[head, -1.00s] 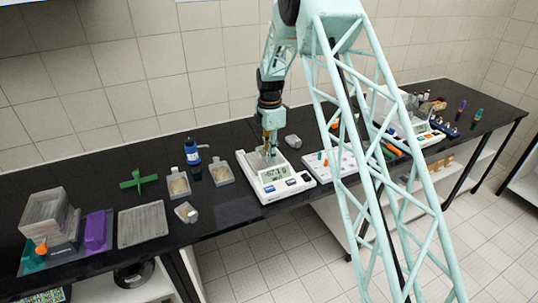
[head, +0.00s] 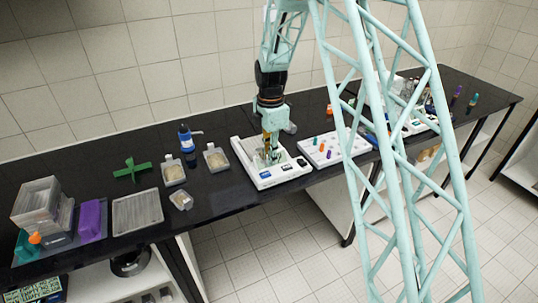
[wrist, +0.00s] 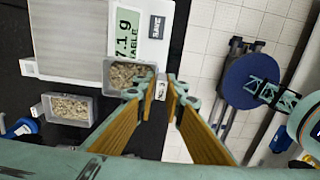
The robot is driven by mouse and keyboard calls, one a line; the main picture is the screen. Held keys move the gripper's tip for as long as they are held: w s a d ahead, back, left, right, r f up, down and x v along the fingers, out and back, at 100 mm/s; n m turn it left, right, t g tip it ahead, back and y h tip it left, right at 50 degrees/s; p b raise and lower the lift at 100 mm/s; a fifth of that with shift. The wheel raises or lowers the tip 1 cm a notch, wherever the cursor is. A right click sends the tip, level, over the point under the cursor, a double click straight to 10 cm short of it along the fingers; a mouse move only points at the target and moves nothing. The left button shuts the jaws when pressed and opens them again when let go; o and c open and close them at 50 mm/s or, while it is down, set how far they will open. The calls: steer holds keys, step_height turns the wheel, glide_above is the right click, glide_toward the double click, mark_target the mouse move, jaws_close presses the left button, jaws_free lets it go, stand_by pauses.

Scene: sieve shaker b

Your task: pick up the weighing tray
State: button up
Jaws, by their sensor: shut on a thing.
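The weighing tray is a small grey tray (wrist: 128,77) filled with pale grains, at the fingertips in the wrist view. My gripper (wrist: 160,88) is shut on the tray's near end, and a small pale tab shows between the fingertips. In the head view, my gripper (head: 270,152) is low over the white balance (head: 262,181). The tray is mostly hidden there behind the fingers. I cannot tell whether the tray touches the balance.
Other trays of grains stand left of the balance (head: 173,174) (head: 214,158) (head: 181,200), near a blue bottle (head: 187,140). A white rack (head: 335,146) with coloured pieces is close on the right. The black bench's front (head: 225,205) is clear.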

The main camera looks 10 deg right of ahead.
steer(key=shift+s, duration=0.35)
stand_by(0.6)
